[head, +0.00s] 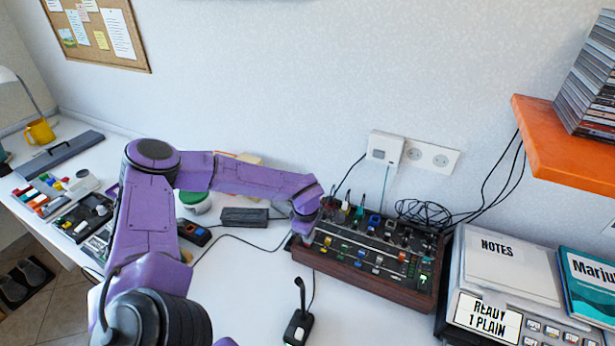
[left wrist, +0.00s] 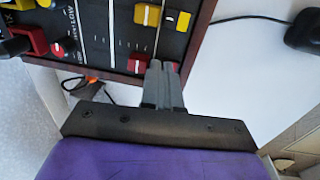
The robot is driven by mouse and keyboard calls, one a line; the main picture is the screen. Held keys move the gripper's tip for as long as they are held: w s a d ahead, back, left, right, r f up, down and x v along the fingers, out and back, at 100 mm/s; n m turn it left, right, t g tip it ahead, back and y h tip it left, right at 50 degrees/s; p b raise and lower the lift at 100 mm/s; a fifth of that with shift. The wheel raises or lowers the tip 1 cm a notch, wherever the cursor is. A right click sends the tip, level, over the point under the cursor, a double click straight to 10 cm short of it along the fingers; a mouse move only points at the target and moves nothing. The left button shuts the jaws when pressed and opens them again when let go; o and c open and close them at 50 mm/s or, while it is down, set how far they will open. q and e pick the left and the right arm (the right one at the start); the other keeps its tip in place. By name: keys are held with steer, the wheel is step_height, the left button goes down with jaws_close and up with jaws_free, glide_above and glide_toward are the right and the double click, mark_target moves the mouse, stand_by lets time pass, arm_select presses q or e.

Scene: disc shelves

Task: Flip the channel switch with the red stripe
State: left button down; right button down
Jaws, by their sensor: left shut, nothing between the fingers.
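The mixer (head: 362,285), a black panel in a brown wooden case, stands on the white desk right of centre; it also shows at the top of the left wrist view (left wrist: 120,45). My left gripper (head: 303,235) is at the mixer's left end. In the left wrist view its grey fingers (left wrist: 160,72) are shut together and empty, with tips at the panel's edge. A red cap (left wrist: 137,63) sits just left of the tips, and a bit of red shows behind them. I cannot tell which carries the red stripe, or whether the tips touch anything. My right gripper is not in view.
A small microphone (head: 299,322) stands in front of the mixer. A grey machine (head: 486,310) with a notes pad is close on the right. An orange shelf (head: 560,150) with discs juts out above. Cables (head: 425,212) lie behind the mixer.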

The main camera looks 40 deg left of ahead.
arm_select(q)
steer(key=shift+f+g+h, duration=0.3)
steer(key=shift+f+g, duration=0.15)
steer(key=shift+g, duration=0.55)
steer(key=shift+s, duration=0.3)
steer(key=shift+s+d+f+p, duration=0.1)
steer(key=shift+s+d+p, duration=0.1)
steer(key=shift+s+p, duration=0.15)
steer(key=shift+s+d, duration=0.1)
steer(key=shift+s, duration=0.1)
steer(key=r+p, duration=0.2)
steer(key=r, duration=0.1)
steer(key=r+p, duration=0.1)
steer(key=p, duration=0.1)
steer(key=shift+w+r, duration=0.3)
steer(key=shift+w, duration=0.1)
step_height(320, 180, up, 10)
steer(key=b, duration=0.1)
steer(key=shift+w+a+r+b, duration=0.2)
steer(key=shift+w+b, duration=0.15)
steer(key=shift+w, duration=0.05)
